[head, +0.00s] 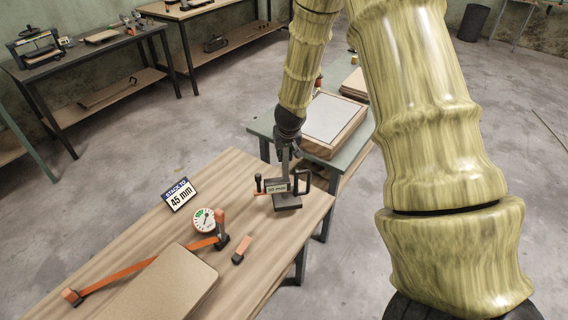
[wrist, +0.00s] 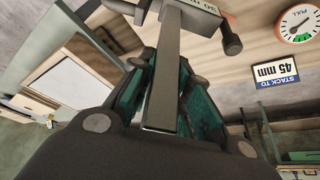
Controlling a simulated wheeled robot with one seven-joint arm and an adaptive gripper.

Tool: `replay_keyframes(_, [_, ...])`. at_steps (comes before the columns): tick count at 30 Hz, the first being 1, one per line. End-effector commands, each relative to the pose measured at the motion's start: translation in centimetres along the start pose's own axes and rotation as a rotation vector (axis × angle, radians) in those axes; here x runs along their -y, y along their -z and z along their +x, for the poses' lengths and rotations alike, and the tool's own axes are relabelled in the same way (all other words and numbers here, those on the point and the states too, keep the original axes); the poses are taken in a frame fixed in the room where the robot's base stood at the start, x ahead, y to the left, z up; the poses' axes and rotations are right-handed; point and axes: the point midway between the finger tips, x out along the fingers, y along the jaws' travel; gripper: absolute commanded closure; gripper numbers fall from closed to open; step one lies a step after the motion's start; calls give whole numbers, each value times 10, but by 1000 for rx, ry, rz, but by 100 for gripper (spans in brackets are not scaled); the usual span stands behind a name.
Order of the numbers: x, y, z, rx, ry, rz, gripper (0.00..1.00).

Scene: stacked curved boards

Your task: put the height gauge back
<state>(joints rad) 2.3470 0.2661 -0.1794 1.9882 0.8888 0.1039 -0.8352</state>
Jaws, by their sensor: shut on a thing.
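The height gauge (head: 287,203) has a dark flat base, a grey upright post and a small reading plate marked in mm. It is at the far right end of the wooden table, upright. I cannot tell whether its base touches the top or hangs just above it. My gripper (head: 286,148) points down from above and is shut on the upper post. In the wrist view the grey post (wrist: 162,85) runs between my gripper's green-padded fingers (wrist: 168,72), and the reading plate (wrist: 195,14) shows at the top edge.
On the wooden table (head: 236,185) are a "STACK TO 45 mm" sign (head: 180,194), a round dial (head: 204,220), a long orange-handled tool (head: 140,266), a small orange-tipped block (head: 242,248) and a tan board (head: 160,287). A green table (head: 262,124) with a board stack (head: 331,122) stands behind.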

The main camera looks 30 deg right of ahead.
Motion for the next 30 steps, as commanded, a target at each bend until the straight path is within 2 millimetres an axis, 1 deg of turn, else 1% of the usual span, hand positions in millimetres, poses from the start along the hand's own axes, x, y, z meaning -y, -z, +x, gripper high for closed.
replay_keyframes(8, [0,-4,10,-1,1,1,100])
replay_keyframes(15, [0,-14,31,2,2,2,100])
replay_keyframes(19, [0,-16,40,0,2,1,100])
replay_keyframes(23, [0,-18,44,-1,0,0,100])
replay_keyframes(30, [0,-18,44,-2,0,0,100])
